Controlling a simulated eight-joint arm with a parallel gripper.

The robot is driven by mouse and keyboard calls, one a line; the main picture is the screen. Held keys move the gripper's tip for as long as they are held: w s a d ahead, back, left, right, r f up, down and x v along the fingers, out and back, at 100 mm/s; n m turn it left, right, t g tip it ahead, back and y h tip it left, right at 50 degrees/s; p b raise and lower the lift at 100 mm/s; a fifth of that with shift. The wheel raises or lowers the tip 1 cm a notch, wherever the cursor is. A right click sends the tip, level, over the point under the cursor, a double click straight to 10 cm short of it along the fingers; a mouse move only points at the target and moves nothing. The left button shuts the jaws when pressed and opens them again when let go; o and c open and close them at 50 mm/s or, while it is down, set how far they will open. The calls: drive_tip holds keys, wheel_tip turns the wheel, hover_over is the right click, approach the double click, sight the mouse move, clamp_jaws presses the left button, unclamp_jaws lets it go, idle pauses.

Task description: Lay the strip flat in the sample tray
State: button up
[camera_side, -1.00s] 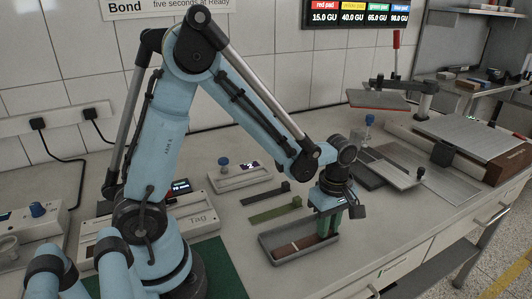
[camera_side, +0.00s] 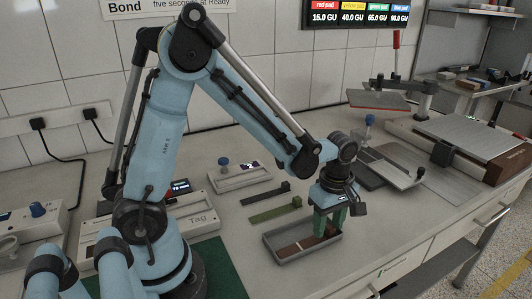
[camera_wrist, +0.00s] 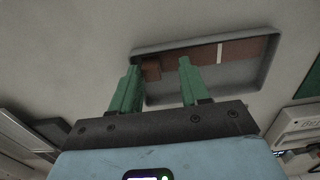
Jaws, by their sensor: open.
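The brown strip, with a white cross line, lies inside the grey sample tray (camera_side: 272,251); its bare length (camera_side: 285,252) shows at the left. In the wrist view the strip (camera_wrist: 195,56) runs along the tray's far wall (camera_wrist: 200,38) and looks flat. A brown block (camera_wrist: 151,70) at its left end shows between my fingers. My gripper (camera_side: 329,224) points down over the tray's right end, its green fingers open. The wrist view shows both fingertips (camera_wrist: 158,66) apart on either side of the block. Whether they touch it, I cannot tell.
A green strip (camera_side: 273,214) and a dark strip (camera_side: 262,195), each with an end block, lie behind the tray. A press with a metal plate (camera_side: 388,167) stands to the right. The bench's front edge is near the tray's lower right.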

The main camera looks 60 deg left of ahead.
wheel_tip(320, 180, up, 11)
drive_tip(key=r+m+t, duration=0.2)
drive_tip(key=m+t, duration=0.3)
drive_tip(key=m, duration=0.8)
hover_over(301, 241)
drive_tip(key=m, duration=0.1)
drive_tip(key=m+t, duration=0.1)
drive_tip(key=m, duration=0.1)
drive_tip(key=s+f+m+t, duration=0.1)
drive_tip(key=m, duration=0.1)
drive_tip(key=shift+a, duration=0.4)
